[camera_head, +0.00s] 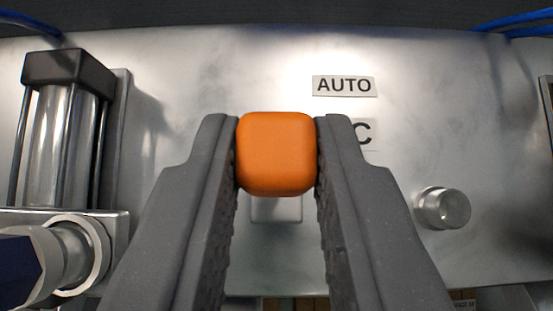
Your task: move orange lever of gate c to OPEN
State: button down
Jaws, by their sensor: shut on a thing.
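The orange lever (277,153) shows its blocky orange end in the middle of the view, in front of a brushed metal panel (440,110). My gripper (277,155) is shut on it, with one grey finger against each side. A plate reading AUTO (344,86) is on the panel above and to the right of the lever. A plate with the letter C (367,133) is partly hidden behind my right finger. A pale metal piece (276,209) shows just below the orange end. No OPEN label is visible.
A cylinder with a black cap (68,69) stands at the left, with a round fitting (80,250) below it. A round metal knob (442,208) sticks out to the right of my gripper. Blue hoses (515,20) run along the upper corners.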

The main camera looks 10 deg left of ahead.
jog(key=shift+s+t+b, duration=0.3)
jog(key=shift+s+b, duration=0.05)
jog(key=shift+b, duration=0.1)
jog(key=c, duration=1.3)
grip_release()
jog(key=shift+d, duration=0.1)
jog(key=v, duration=1.3)
jog(key=shift+s+d+r+b, duration=0.1)
jog(key=shift+s+d+b, duration=0.05)
jog(key=shift+s+b, duration=0.2)
